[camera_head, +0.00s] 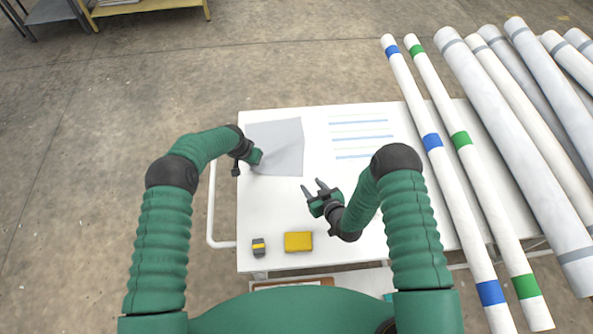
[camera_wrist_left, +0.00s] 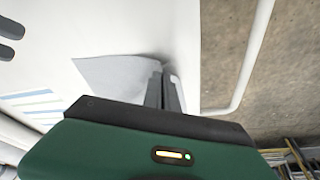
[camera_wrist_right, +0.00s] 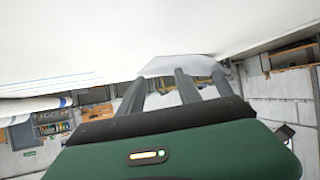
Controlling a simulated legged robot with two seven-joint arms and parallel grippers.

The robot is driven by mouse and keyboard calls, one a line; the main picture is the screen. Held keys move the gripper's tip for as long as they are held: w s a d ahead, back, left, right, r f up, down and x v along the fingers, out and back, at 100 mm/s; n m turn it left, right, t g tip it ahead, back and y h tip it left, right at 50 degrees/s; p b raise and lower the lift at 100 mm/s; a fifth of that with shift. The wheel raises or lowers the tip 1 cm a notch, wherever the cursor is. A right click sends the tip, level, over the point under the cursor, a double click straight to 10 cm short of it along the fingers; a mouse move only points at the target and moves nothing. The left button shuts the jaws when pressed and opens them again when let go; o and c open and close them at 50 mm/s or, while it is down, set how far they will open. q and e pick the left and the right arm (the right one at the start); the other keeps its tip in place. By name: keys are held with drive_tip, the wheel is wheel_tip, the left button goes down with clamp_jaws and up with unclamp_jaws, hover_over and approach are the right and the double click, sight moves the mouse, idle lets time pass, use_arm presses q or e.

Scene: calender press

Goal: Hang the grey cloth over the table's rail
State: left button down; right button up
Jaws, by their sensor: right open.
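The grey cloth (camera_head: 282,145) lies on the far left part of the white table (camera_head: 270,205), with a raised fold near its left edge. My left gripper (camera_head: 257,157) is at that left edge. In the left wrist view its fingers (camera_wrist_left: 163,90) are close together on the cloth (camera_wrist_left: 115,72), with the edge gathered at them. The white rail (camera_head: 211,205) runs along the table's left side; it also shows in the left wrist view (camera_wrist_left: 250,62). My right gripper (camera_head: 314,189) is open and empty above the table, to the lower right of the cloth.
A yellow block (camera_head: 298,242) and a small grey-and-yellow item (camera_head: 259,247) sit at the table's near edge. A sheet with blue stripes (camera_head: 360,135) lies right of the cloth. Long banded rolls (camera_head: 432,140) cover the right side. The table's middle is clear.

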drive_tip(key=shift+s+a+r, duration=0.1)
drive_tip(key=shift+s+a, duration=0.15)
drive_tip(key=shift+a, duration=0.15)
drive_tip(key=shift+w+a, duration=0.15)
drive_tip(key=shift+w, duration=0.1)
drive_tip(key=x, duration=0.8)
drive_tip(key=shift+w+f, duration=0.2)
drive_tip(key=shift+w, duration=0.2)
drive_tip(key=shift+w+f, duration=0.1)
drive_tip(key=shift+w, duration=0.05)
drive_tip(key=shift+f, duration=0.15)
